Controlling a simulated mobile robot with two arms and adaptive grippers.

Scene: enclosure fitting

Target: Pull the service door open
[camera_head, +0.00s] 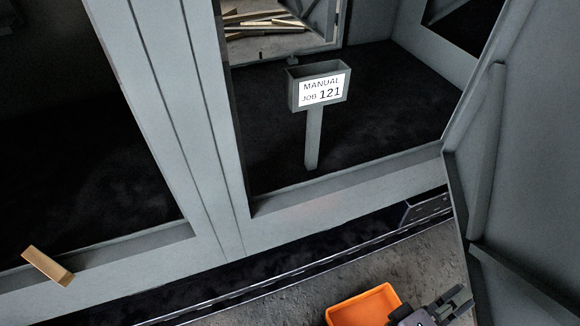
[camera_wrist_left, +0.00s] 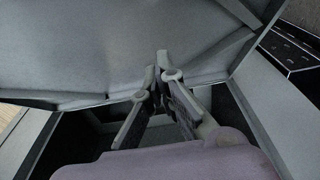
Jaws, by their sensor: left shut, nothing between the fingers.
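A large grey panel, which looks like the service door (camera_head: 525,150), stands at the right edge of the head view, angled away from the grey frame. The opening beside it shows the dark inside. A grey panel (camera_wrist_left: 100,45) also fills the top of the left wrist view, its lower edge close to my fingers. My left gripper (camera_head: 462,300) is low at the right of the head view, left of the panel's lower part. In the left wrist view its fingers (camera_wrist_left: 162,78) come together with nothing between them. Whether they touch the panel is unclear. My right gripper is not in view.
A grey holder labelled "MANUAL JOB 121" (camera_head: 320,88) stands on a post inside the opening. An orange bin (camera_head: 362,306) is beside my left gripper. A wooden block (camera_head: 47,266) is at the frame's left. Grey posts (camera_head: 185,120) divide the openings.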

